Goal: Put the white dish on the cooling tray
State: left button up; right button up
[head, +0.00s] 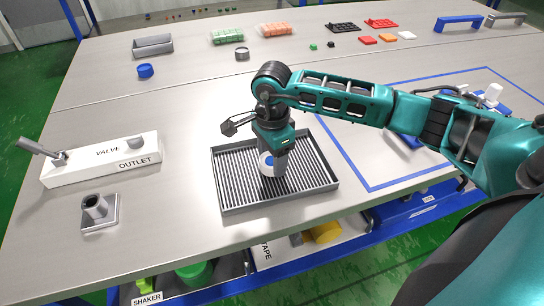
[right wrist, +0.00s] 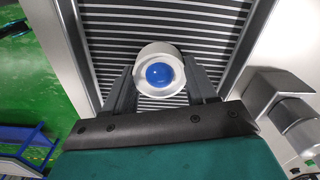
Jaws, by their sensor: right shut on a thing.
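The white dish (right wrist: 142,64), with a round blue thing (right wrist: 158,75) in it, sits between the fingers of my right gripper (right wrist: 163,82). In the head view the white dish (head: 264,170) is partly hidden by the fingers. The cooling tray (head: 225,208) is a grey, ribbed, rimmed tray on the table; its ribs also show in the right wrist view (right wrist: 100,20). My right gripper (head: 273,172) points down over the tray's middle, shut on the dish. I cannot tell whether the dish touches the ribs. My left gripper is out of view.
A white valve outlet block (head: 80,174) with a lever and a grey square-based fitting (head: 100,212) stand left of the tray. A blue cap (head: 145,71) lies further back. Blue tape (head: 357,178) marks an area to the right. Table between tray and valve block is clear.

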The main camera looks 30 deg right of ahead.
aim_at(272, 159)
jog(key=shift+f, duration=0.1)
jog(key=shift+f, duration=0.15)
jog(key=o, duration=1.1)
jog(key=shift+c, duration=0.2)
notch_tip(272, 159, up, 12)
jog(key=shift+r, duration=0.2)
